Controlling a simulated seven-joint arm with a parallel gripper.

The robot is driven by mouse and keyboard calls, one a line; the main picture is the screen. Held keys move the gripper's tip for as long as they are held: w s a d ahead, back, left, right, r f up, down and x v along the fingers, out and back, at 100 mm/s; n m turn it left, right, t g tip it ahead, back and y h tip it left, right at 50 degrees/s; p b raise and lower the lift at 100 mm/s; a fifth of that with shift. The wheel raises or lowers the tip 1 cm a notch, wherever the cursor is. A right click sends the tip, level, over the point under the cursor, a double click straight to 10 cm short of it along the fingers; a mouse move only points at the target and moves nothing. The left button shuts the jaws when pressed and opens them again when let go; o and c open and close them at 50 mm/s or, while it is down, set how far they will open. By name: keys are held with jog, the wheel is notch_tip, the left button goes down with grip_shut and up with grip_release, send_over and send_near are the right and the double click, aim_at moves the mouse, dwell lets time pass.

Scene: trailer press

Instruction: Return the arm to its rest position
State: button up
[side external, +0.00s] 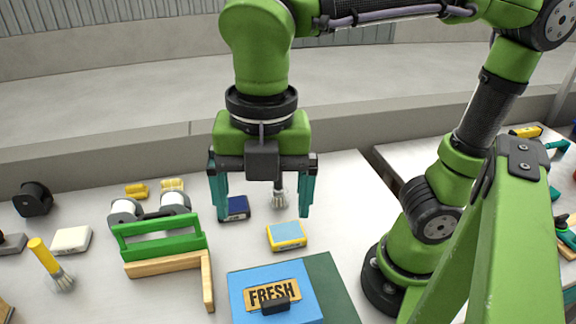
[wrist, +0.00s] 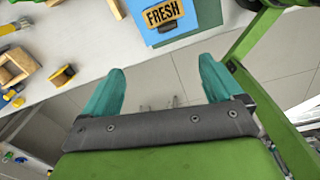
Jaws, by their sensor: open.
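My gripper (side external: 262,190) is open and empty, held above the white table in the side external view. Its two teal fingers point down and stand wide apart. In the wrist view my gripper (wrist: 160,84) also shows open, with only floor and the table edge between the fingers. A blue board (side external: 245,284) with a "FRESH" stamp plate (side external: 272,291) lies on the table in front of my gripper. A small dark block sits at the plate's lower edge. The board and plate (wrist: 163,14) also show at the top of the wrist view.
A blue-and-yellow box (side external: 286,235) and a dark blue box (side external: 236,207) stand beneath my gripper. A green-and-wood frame (side external: 163,246), a brush (side external: 46,260), a white block (side external: 71,240) and a black spool (side external: 33,198) are to the left.

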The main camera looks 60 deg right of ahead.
jog(key=w+d+f+m+t, duration=0.1)
jog(key=d+m+t, duration=0.1)
jog(key=d+m, duration=0.3)
jog(key=w+d+f+m+t+y, duration=0.1)
jog(key=d+m, duration=0.5)
jog(key=m, duration=0.8)
jog(key=w+d+f+m+t, duration=0.2)
jog(key=d+m, duration=0.4)
jog(key=m, duration=0.4)
jog(key=shift+w+t+y, duration=0.4)
jog(key=shift+t, duration=0.5)
